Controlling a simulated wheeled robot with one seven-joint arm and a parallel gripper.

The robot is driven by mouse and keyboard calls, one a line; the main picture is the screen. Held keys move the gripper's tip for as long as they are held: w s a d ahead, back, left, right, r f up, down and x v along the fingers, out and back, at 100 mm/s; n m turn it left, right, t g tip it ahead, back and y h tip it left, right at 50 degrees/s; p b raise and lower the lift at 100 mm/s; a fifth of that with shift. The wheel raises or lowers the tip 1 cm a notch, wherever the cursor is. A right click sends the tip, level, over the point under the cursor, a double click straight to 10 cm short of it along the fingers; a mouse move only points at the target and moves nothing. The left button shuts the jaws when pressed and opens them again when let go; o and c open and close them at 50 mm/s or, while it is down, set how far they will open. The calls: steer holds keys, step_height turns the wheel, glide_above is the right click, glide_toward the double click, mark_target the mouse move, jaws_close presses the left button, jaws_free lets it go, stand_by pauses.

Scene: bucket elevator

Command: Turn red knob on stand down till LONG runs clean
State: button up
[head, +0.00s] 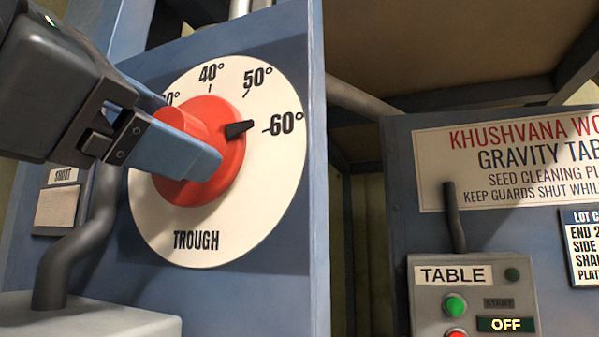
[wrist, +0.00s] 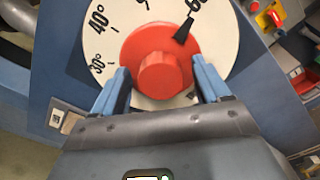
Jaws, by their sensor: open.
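The red knob (head: 215,130) sits on a round white dial marked TROUGH (head: 270,180) on a blue stand panel. Its black pointer (head: 238,129) is at the 60° mark. My gripper (head: 185,150) comes in from the left, its blue finger in front of the knob. In the wrist view the open gripper (wrist: 160,80) has one finger on each side of the knob's raised centre (wrist: 165,75), with gaps visible. In the head view one finger hides part of the knob and the 30° mark. The LONG outlet is not in view.
A label reading SHORT (head: 63,175) is at the left, above a small pale panel. A dark pipe (head: 75,240) runs below it. At the right stands a TABLE control box (head: 430,300) with green and red buttons and an OFF display.

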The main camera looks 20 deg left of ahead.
steer(key=c, duration=1)
steer(key=shift+c, duration=0.2)
steer(key=shift+f+n+b, duration=0.1)
steer(key=shift+n+b, duration=0.2)
steer(key=shift+b, duration=0.2)
steer(key=shift+a+n+b, duration=0.1)
steer(key=shift+n+b, duration=3.35)
steer(key=shift+n, duration=0.05)
